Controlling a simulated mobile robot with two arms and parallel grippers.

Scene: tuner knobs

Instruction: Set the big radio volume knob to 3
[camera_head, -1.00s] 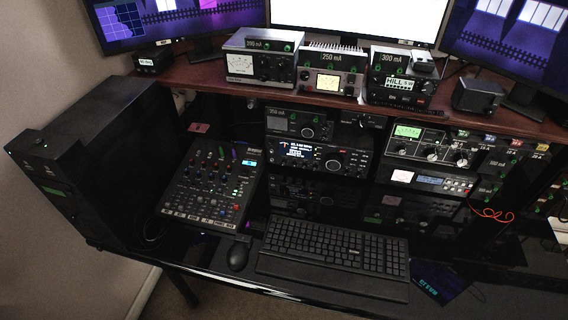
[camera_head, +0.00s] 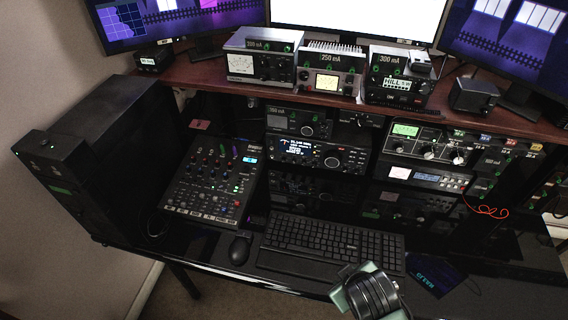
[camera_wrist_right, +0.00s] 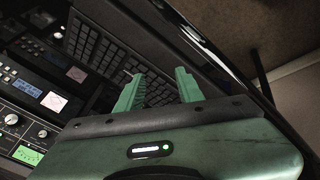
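A black radio (camera_head: 320,155) with a lit display and a large round knob (camera_head: 333,162) sits under the shelf, behind the keyboard. To its right is a wide unit (camera_head: 415,142) with a green meter and several round knobs. These knobs (camera_wrist_right: 11,119) and the green meter (camera_wrist_right: 27,155) also show at the left of the right wrist view. The knob settings are too small to read. My right arm is at the bottom of the head view, front right of the keyboard. My right gripper (camera_wrist_right: 159,72) has its green fingers apart, empty, over the keyboard. My left gripper is not in view.
The keyboard (camera_head: 330,245), mouse (camera_head: 239,250) and mixer (camera_head: 212,180) cover the front of the black desk. Metered boxes (camera_head: 260,58) and monitors stand on the brown shelf (camera_head: 205,78) above. Red wire (camera_head: 490,212) hangs at the right.

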